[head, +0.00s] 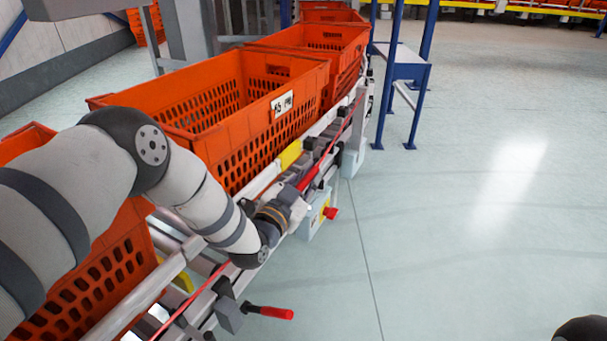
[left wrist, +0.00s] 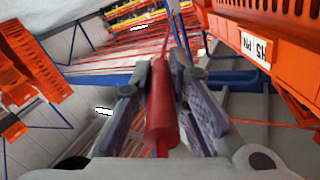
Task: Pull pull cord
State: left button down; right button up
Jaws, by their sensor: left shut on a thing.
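The red pull cord (head: 340,138) runs along the outer side of the conveyor, beside the orange totes. My left gripper (head: 303,193) is at the cord, low beside the conveyor rail. In the left wrist view, a thick red cylinder on the pull cord (left wrist: 162,112) lies between the two grey fingers of the left gripper (left wrist: 170,75). The fingers are shut on it. The cord shows above and below the cylinder. In the head view, my wrist and gripper hide part of the cord. My right gripper is not in view.
Orange totes (head: 252,124) stand in a row on the conveyor, one with a white label. A red-handled lever (head: 272,312) sticks out at the front. A red button (head: 330,213) sits on a box near the gripper. A blue-legged stand (head: 404,75) is behind. Floor to the right is clear.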

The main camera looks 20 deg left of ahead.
pick_arm(q)
jog(key=c, duration=1.5)
grip_release()
jog(key=shift+s+d+f, duration=0.1)
jog(key=shift+d, duration=0.2)
jog(key=shift+c, duration=0.2)
jog(key=v, duration=1.2)
jog(key=shift+a, duration=0.25)
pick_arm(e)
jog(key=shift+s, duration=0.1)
